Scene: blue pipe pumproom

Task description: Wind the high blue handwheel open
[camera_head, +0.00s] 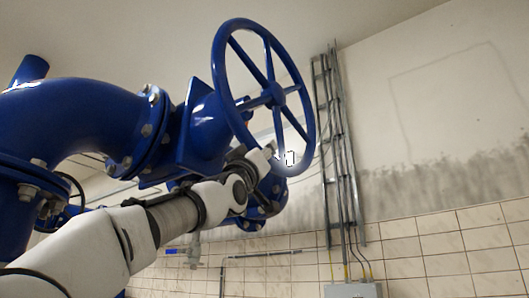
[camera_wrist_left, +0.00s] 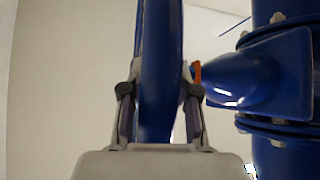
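The high blue handwheel (camera_head: 274,95) is at the upper middle of the head view, a spoked ring fixed to a blue valve. My left gripper (camera_head: 286,158) is at the lower part of its rim. In the left wrist view the blue rim (camera_wrist_left: 161,70) passes upright between the two fingers of my left gripper (camera_wrist_left: 160,105). One finger is on each side, and narrow gaps show between the fingers and the rim, so it looks open around the rim. The fingertips are small in the head view. My right gripper is not in view.
Thick blue flanged pipes (camera_head: 75,115) fill the left. The blue valve body (camera_wrist_left: 245,80) stands close to the right finger in the wrist view. A metal cable ladder (camera_head: 335,150) runs up the wall. Free room lies to the right of the wheel.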

